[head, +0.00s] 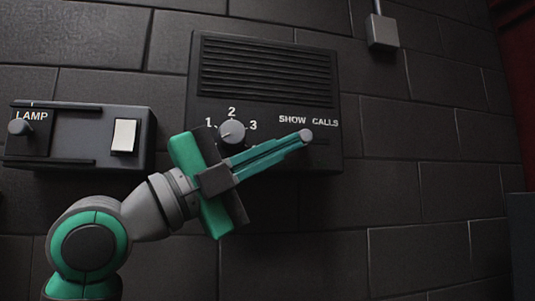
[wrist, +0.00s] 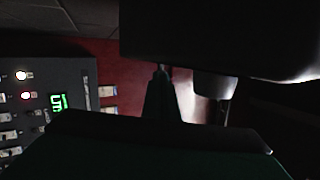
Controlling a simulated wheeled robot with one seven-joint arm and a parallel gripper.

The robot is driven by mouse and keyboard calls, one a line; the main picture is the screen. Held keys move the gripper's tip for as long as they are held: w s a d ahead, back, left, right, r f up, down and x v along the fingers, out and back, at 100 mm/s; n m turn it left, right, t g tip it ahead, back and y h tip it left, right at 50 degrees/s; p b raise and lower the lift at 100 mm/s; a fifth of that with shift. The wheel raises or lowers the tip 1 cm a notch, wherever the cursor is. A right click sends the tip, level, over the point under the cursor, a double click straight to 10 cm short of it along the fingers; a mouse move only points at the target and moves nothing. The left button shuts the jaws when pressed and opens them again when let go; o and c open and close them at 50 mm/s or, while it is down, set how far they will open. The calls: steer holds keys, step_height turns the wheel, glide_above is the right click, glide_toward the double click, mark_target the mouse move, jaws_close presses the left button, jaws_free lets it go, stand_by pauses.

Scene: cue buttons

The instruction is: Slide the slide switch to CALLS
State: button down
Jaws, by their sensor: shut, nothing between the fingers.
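The slide switch's round grey knob (head: 306,135) is on the dark intercom box (head: 265,55), below the labels SHOW and CALLS. It sits nearer SHOW, with the dark slot running on to the right of it towards CALLS. My gripper (head: 297,142) is shut and empty. Its fingertips are at the left side of the knob, overlapping it in the head view; I cannot tell whether they touch. The fingers hide the left part of the slot. In the wrist view, the fingers (wrist: 163,95) are beside a grey stub (wrist: 215,85), probably the knob.
A rotary dial (head: 232,132) marked 1, 2, 3 sits left of the switch, just above my gripper. A LAMP box (head: 75,135) with a knob and white rocker is at the left. A small grey box (head: 382,32) is at upper right. The wall right of the intercom is bare.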

mark_target(309, 151)
steer(key=shift+d, duration=0.1)
steer(key=shift+w+d, duration=0.25)
steer(key=shift+d, duration=0.45)
steer(key=shift+w+d, duration=0.2)
steer(key=shift+d, duration=0.5)
steer(key=shift+w+d, duration=0.25)
steer(key=shift+d, duration=0.45)
steer(key=shift+a+f, duration=0.15)
steer(key=shift+a, duration=0.05)
steer(key=v, duration=1.4)
steer(key=shift+d, duration=0.1)
